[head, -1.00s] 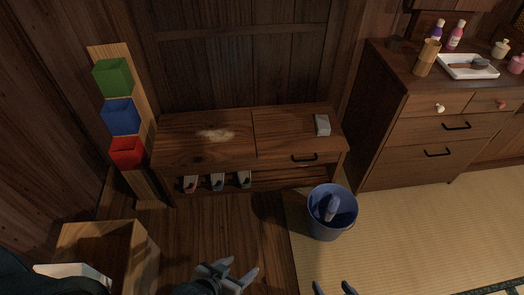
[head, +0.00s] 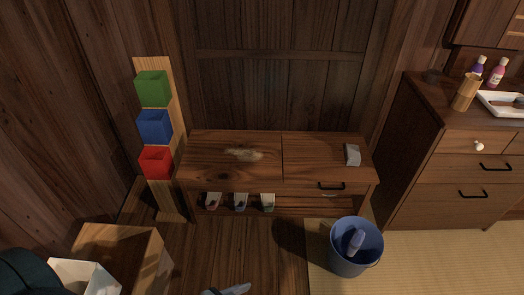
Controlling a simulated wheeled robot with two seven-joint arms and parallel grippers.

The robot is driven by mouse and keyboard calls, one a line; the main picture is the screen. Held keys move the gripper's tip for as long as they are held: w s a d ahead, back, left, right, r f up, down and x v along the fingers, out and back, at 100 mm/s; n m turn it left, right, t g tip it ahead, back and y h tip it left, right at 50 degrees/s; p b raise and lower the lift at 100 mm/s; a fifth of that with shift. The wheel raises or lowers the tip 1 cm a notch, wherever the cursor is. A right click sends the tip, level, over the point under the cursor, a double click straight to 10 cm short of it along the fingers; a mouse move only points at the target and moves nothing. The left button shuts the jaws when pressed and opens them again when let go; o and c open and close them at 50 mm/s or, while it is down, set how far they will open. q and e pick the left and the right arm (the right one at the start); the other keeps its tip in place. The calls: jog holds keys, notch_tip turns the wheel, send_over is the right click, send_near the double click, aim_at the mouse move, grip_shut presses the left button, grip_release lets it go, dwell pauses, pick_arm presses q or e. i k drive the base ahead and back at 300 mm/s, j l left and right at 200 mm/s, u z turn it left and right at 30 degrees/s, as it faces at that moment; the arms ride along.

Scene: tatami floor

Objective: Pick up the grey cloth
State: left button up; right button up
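The grey cloth (head: 352,155) is a small folded block. It lies on the right part of the low wooden bench top (head: 310,150), near the right end. My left gripper (head: 228,291) shows only in part at the bottom edge, low and in front of the bench, well apart from the cloth. Its fingers are cut off by the frame, so its opening is unclear. My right gripper is out of view.
A blue bucket (head: 356,247) with a bottle in it stands in front of the bench's right end. A pale spill (head: 243,154) marks the bench top. A drawer cabinet (head: 455,170) stands right, a wooden box (head: 150,262) lower left.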

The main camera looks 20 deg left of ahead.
aim_at(353, 156)
jog(key=i+j+z, duration=0.1)
jog(key=i+z, duration=0.15)
jog(key=i, duration=0.35)
jog(key=i+j+z, duration=0.2)
jog(key=i, duration=0.4)
